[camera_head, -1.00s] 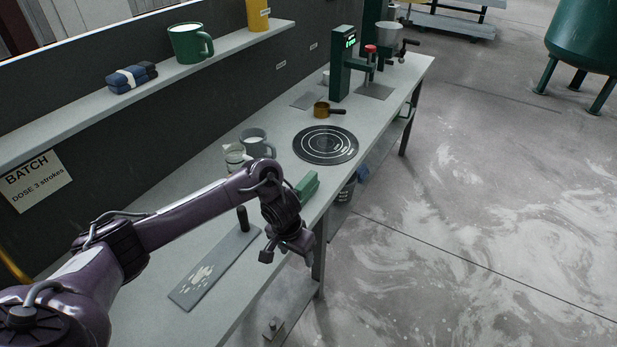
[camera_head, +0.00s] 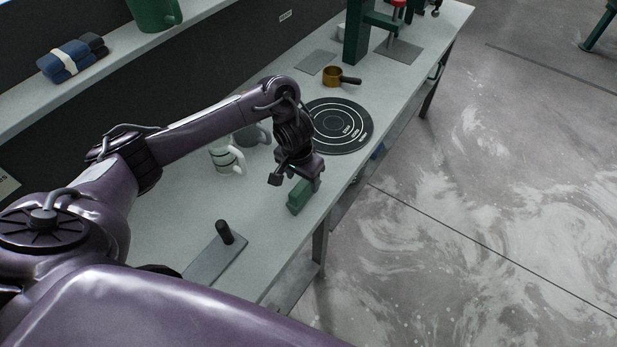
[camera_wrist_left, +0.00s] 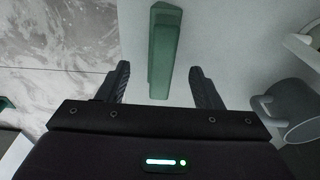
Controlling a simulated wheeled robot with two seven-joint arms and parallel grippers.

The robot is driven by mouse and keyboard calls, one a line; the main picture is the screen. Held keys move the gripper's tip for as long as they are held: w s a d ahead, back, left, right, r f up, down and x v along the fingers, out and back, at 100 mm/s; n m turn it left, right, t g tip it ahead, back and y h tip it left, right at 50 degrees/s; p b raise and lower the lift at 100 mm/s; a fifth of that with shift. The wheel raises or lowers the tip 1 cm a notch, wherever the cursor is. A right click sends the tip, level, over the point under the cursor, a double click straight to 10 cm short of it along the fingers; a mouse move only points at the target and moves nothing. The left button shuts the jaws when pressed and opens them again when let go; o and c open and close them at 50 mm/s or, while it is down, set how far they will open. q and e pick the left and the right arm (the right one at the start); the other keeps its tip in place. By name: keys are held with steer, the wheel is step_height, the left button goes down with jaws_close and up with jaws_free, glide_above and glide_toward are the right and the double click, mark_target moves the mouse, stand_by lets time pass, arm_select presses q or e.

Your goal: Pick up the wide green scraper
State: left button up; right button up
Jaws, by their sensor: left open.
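The green scraper (camera_head: 299,196) lies on the bench near its front edge, in the head view just below my left gripper (camera_head: 295,182). In the left wrist view the scraper (camera_wrist_left: 163,50) stands as a long green bar ahead of the gripper, in line with the gap between the fingers. My left gripper (camera_wrist_left: 158,82) is open and empty, its two dark fingers spread on either side of that gap. The scraper looks apart from both fingers. My right gripper does not show.
A grey mug (camera_wrist_left: 285,108) is close to the right finger in the wrist view. A white cup (camera_head: 226,157) stands behind the gripper. A black ringed disc (camera_head: 338,126) lies beyond. A grey plate with a black handle (camera_head: 215,256) lies nearer. The bench between is clear.

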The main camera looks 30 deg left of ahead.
mark_target(303, 184)
arm_select(q)
steer(key=shift+w, duration=0.25)
steer(key=shift+w+f+b, duration=0.1)
steer(key=shift+f+b, duration=0.25)
steer(key=shift+f, duration=0.1)
steer(key=shift+f+b, duration=0.4)
steer(key=shift+f, duration=0.15)
steer(key=shift+f+b, duration=0.3)
steer(key=shift+f, duration=0.45)
steer(key=f, duration=0.3)
steer(key=shift+w+f, duration=0.15)
steer(key=shift+w, duration=0.1)
steer(key=shift+w+f, duration=0.1)
steer(key=shift+f, duration=0.3)
steer(key=shift+c, duration=0.3)
steer(key=shift+r, duration=0.1)
steer(key=c, duration=1)
steer(key=shift+r, duration=0.1)
steer(key=shift+c, duration=0.2)
